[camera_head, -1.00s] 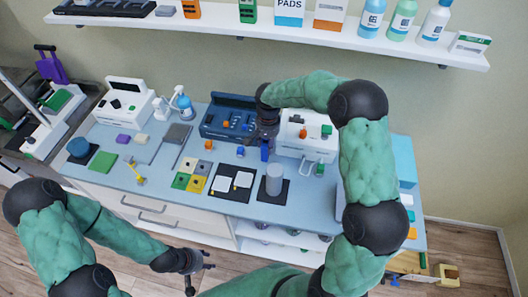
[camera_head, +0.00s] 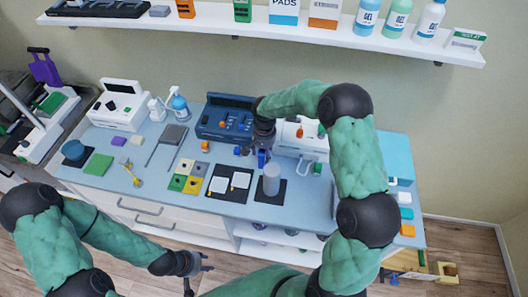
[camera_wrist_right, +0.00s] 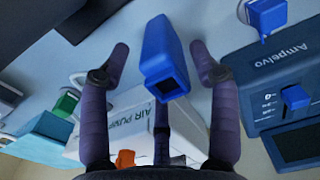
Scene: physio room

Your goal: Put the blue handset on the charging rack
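The blue handset (camera_wrist_right: 165,62) stands between the two fingers of my right gripper (camera_wrist_right: 160,62) in the right wrist view, with a visible gap on each side. In the head view the handset (camera_head: 262,158) is partly hidden under my right gripper (camera_head: 257,151), which points down over the counter in front of the navy unit. My right gripper is open. My left gripper (camera_head: 203,270) is empty, fingers apart, in front of the counter. A long black slotted rack (camera_head: 100,9) lies on the wall shelf at upper left; I cannot tell whether it is the charging rack.
The navy unit (camera_head: 212,123) and a white air pump (camera_head: 312,147) stand close to the right gripper. A grey cylinder (camera_head: 271,180) stands nearby on a dark mat. Several bottles stand on the wall shelf (camera_head: 290,33). The counter's left part holds small items.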

